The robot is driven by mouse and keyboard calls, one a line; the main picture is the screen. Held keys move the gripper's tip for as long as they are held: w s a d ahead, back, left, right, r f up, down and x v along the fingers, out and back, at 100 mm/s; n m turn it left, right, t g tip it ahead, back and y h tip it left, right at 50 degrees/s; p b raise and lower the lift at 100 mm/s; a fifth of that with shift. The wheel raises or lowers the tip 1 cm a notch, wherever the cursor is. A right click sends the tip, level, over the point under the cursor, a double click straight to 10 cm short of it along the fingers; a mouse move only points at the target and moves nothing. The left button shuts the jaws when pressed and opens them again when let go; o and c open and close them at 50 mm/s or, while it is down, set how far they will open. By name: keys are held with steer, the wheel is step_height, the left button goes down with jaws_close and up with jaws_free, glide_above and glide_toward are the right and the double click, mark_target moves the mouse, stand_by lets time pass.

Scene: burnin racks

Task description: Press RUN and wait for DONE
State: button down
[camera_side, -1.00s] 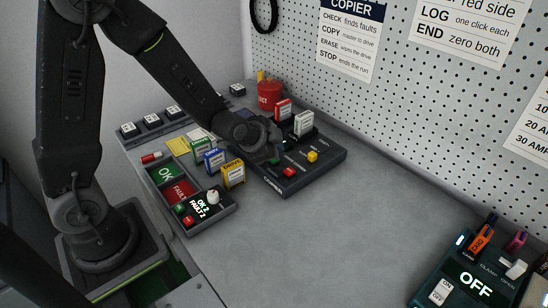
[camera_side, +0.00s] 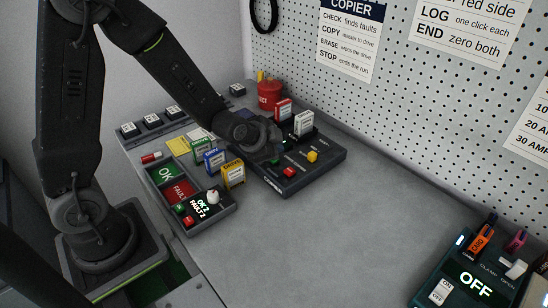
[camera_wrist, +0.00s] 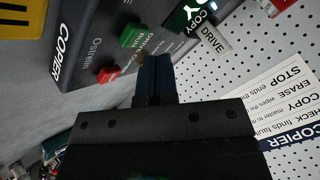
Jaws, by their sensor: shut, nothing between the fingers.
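The copier (camera_side: 300,182) is a dark box on the bench, with a red button (camera_side: 289,172) and a yellow knob (camera_side: 312,156) on its top. In the wrist view, its front reads COPIER (camera_wrist: 64,48), and a green button (camera_wrist: 131,36) and a red button (camera_wrist: 109,74) show. No RUN or DONE label is readable. My gripper (camera_wrist: 154,66) is shut and empty, its tips low over the copier's top close to the green button. Whether they touch anything, I cannot tell. In the side view, my gripper (camera_side: 276,152) hides part of the copier.
A red and a white drive (camera_side: 303,123) stand in the copier's rear. A red cup (camera_side: 270,95) is behind. A tray with OK and FAULT bins (camera_side: 222,213) and several drives (camera_side: 233,174) are left. A teal device reading OFF (camera_side: 476,284) is front right. The middle bench is clear.

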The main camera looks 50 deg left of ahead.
steer(key=shift+f, duration=0.4)
steer(key=shift+f, duration=0.5)
stand_by(0.8)
steer(key=shift+r, duration=0.9)
steer(key=shift+r, duration=0.1)
steer(key=shift+r, duration=2.45)
